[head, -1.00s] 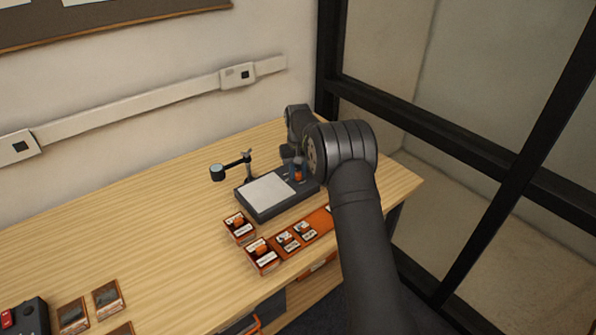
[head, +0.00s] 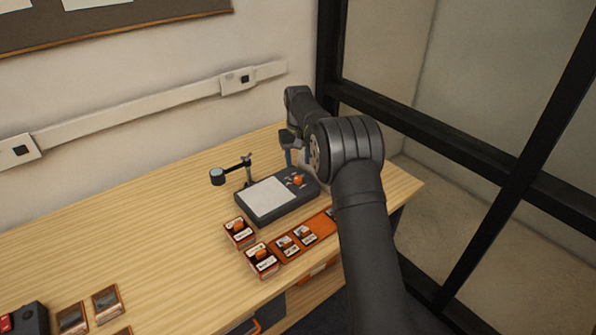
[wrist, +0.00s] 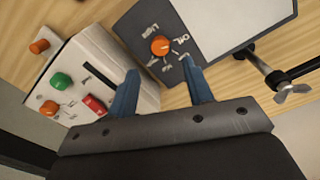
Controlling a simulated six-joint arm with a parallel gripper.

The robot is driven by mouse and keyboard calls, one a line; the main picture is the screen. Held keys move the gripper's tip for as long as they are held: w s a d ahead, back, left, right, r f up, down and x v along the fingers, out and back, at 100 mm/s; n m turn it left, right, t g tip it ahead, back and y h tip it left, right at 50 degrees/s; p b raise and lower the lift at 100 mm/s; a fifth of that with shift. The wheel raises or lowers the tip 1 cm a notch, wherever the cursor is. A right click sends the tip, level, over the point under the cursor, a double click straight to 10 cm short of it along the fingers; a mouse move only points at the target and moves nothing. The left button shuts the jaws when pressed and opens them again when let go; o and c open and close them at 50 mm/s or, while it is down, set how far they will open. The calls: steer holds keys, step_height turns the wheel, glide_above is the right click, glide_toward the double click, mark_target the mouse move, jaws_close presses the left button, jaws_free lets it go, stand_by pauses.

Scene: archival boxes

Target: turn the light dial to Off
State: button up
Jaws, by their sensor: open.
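The light dial is a round orange knob (head: 298,180) on the right end of a dark grey light box (head: 283,206) with a white panel (head: 267,196). In the wrist view the knob (wrist: 160,46) sits amid white lettering, with "Light" readable beside it; the other labels are blurred and I cannot tell which one it points at. My gripper (wrist: 163,82) is open, its two blue fingers apart and empty, with the knob beyond the gap between them. In the head view my gripper (head: 293,150) hangs above and behind the knob, clear of it.
A white box (wrist: 105,62) with green, orange and red controls stands beside the light box in the wrist view. A magnifier on a stand (head: 218,176) is at the light box's left. Orange card holders (head: 240,233) and an orange tray (head: 322,224) lie in front.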

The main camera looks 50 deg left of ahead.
mark_target(298, 178)
step_height(298, 178, up, 10)
steer(key=shift+r, duration=0.2)
steer(key=shift+f, duration=0.15)
step_height(298, 178, down, 17)
steer(key=shift+f, duration=0.1)
stand_by(0.6)
steer(key=shift+f, duration=0.25)
steer(key=shift+r+m, duration=0.2)
steer(key=shift+m, duration=0.3)
steer(key=m, duration=1.5)
stand_by(1.8)
